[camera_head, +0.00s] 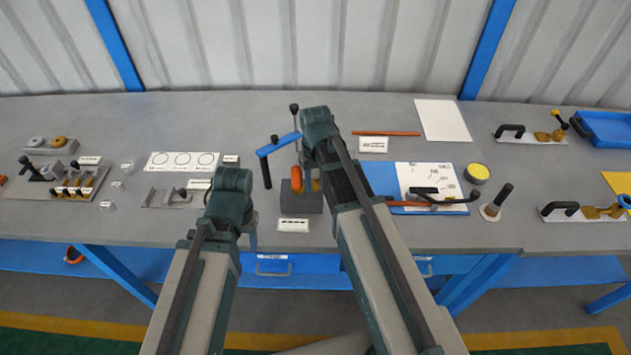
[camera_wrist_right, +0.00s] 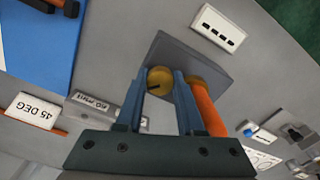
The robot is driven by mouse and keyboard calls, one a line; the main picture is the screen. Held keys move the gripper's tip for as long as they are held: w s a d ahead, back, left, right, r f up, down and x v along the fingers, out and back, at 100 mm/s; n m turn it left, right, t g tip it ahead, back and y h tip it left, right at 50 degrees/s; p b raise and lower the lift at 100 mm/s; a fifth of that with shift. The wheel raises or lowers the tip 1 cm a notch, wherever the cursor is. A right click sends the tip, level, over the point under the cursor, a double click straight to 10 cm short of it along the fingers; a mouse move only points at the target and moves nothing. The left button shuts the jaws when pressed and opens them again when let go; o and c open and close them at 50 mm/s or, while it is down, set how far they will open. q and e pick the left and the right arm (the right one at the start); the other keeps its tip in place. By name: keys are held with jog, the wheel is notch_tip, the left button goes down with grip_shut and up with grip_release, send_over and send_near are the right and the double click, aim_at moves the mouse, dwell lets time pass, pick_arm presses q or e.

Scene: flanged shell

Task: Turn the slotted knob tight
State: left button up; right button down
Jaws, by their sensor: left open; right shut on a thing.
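The slotted knob (camera_wrist_right: 160,80) is a round brass piece with a dark slot, on a grey block (camera_wrist_right: 215,68). In the right wrist view my right gripper (camera_wrist_right: 158,84) has one blue finger on each side of the knob and is shut on it. An orange cylinder (camera_wrist_right: 207,110) stands close beside the right-hand finger. In the head view the block (camera_head: 300,203) and orange cylinder (camera_head: 297,179) show, while my right forearm and wrist cover most of the gripper. My left gripper (camera_head: 252,232) is open, over the bench's front part, its fingers mostly hidden by its wrist.
A blue crank-like bar (camera_head: 279,146) with dark ends stands close left of my right wrist. A label (camera_head: 293,225) lies before the block. Right of my right arm are a blue mat (camera_head: 381,177), a white sheet and a black-handled tool (camera_head: 495,203). Bare bench lies behind the label cards.

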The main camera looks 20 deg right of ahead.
jog(key=shift+m, duration=1.8)
jog(key=c, duration=0.5)
grip_release()
